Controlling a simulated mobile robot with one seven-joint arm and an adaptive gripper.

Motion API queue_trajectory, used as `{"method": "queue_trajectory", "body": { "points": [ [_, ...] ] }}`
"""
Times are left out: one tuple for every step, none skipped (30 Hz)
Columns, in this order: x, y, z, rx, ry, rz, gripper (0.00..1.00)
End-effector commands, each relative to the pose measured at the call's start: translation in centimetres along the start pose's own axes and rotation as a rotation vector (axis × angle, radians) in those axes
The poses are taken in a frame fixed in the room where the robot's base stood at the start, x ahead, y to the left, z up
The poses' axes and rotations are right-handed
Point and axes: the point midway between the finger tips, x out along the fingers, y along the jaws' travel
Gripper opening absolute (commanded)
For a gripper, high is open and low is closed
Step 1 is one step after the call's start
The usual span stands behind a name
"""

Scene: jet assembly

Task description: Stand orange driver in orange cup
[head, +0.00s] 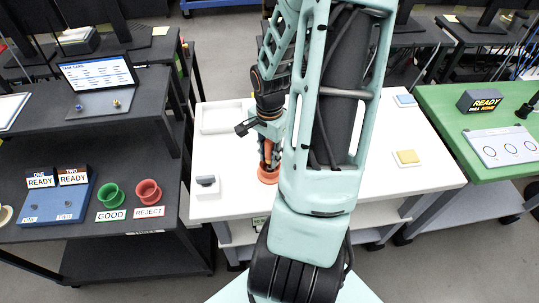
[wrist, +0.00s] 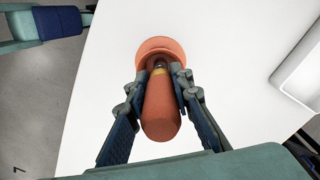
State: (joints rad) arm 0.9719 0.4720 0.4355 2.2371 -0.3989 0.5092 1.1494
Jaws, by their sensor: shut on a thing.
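My gripper (wrist: 161,100) is shut on the orange driver (wrist: 160,115), with a finger on each side of its handle. In the wrist view the handle end points toward the camera and the far end reaches the orange cup (wrist: 160,45), whose rim shows just beyond it. In the head view the orange cup (head: 268,175) stands on the white table, and the driver (head: 266,150) is above it, roughly upright. My arm covers part of this area. How deep the driver's tip sits in the cup is hidden.
The white table (head: 235,205) is mostly clear around the cup. A white tray (head: 222,117) lies behind it, and a small grey-and-white block (head: 207,186) stands to the left. A yellow pad (head: 407,157) lies at right.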

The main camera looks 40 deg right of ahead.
Motion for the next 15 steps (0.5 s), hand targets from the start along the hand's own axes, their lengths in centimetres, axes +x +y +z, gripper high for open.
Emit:
{"method": "queue_trajectory", "body": {
  "points": [
    [0.08, -0.03, -0.02, 0.000, 0.001, -0.001, 0.00],
    [0.11, -0.03, -0.02, 0.000, 0.001, -0.001, 0.00],
    [0.14, -0.04, -0.02, 0.000, 0.001, -0.001, 0.00],
    [0.17, -0.04, -0.02, 0.000, 0.001, -0.001, 0.00],
    [0.20, -0.04, -0.02, 0.000, 0.001, -0.001, 0.00],
    [0.24, -0.03, -0.03, 0.000, 0.001, -0.001, 0.00],
    [0.27, -0.03, -0.03, 0.000, 0.001, -0.001, 0.00],
    [0.30, -0.03, -0.03, 0.000, 0.001, -0.001, 0.00],
    [0.34, -0.02, -0.04, 0.000, 0.001, -0.001, 0.00],
    [0.36, -0.02, -0.04, 0.000, 0.001, 0.000, 0.00],
    [0.39, -0.02, -0.04, 0.000, 0.001, 0.000, 0.00],
    [0.43, -0.02, -0.05, 0.000, 0.001, 0.000, 0.00],
    [0.39, -0.01, -0.05, 0.000, 0.001, -0.001, 0.00],
    [0.37, -0.01, -0.05, 0.000, 0.001, 0.000, 0.00],
    [0.37, -0.01, -0.05, 0.000, 0.001, -0.001, 0.22]
  ]
}}
